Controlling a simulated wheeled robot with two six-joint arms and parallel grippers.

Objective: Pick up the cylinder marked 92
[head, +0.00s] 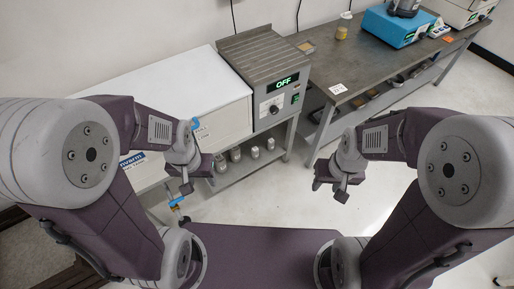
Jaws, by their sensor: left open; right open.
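Several small grey metal cylinders (254,152) stand upright in a row on the lower shelf under the bench, near the middle of the head view. Their markings are too small to read, so I cannot tell which one is 92. My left gripper (198,183) is open and appears empty, in front of the shelf and left of the row. It lies close in the picture to the leftmost cylinder (221,163). My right gripper (330,189) is open and empty over the floor, right of the cylinders.
A heating unit (265,75) with a display reading OFF sits above the shelf, beside a white-topped bench (150,80). A blue device (395,25) stands on the metal table (365,75) at right. A blue-handled valve (176,203) is near my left gripper. Floor between the arms is clear.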

